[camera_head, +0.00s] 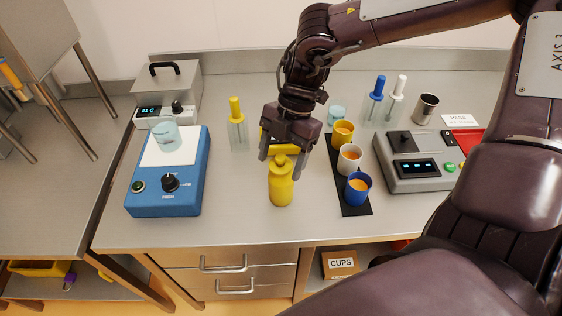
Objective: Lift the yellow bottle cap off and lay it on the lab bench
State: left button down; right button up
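The yellow bottle (281,188) stands upright on the steel lab bench (235,222), near its front middle. Its yellow cap (280,163) shows at the top, between the fingers of my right gripper (282,158). The fingers point down and stand apart, one to each side of the cap, with gaps visible beside it. A yellow bar shows between the fingers just above the cap; I cannot tell whether it belongs to the cap or the gripper. The palm hides what lies behind it. My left gripper is not in view.
Right of the bottle, yellow, white and blue cups (357,190) stand on a black mat (337,181). A grey device (405,178) is farther right. Bare bench lies left and in front of the bottle.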

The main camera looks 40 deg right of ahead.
jog(key=c, duration=1)
jog(key=shift+w+r, duration=0.1)
jog(key=shift+r, duration=0.05)
jog(key=shift+r, duration=0.3)
notch_tip(320, 180, up, 18)
jog(key=b, duration=0.2)
notch_tip(320, 180, up, 5)
jog(key=p, duration=0.4)
send_over(281, 156)
jog(key=shift+f, duration=0.2)
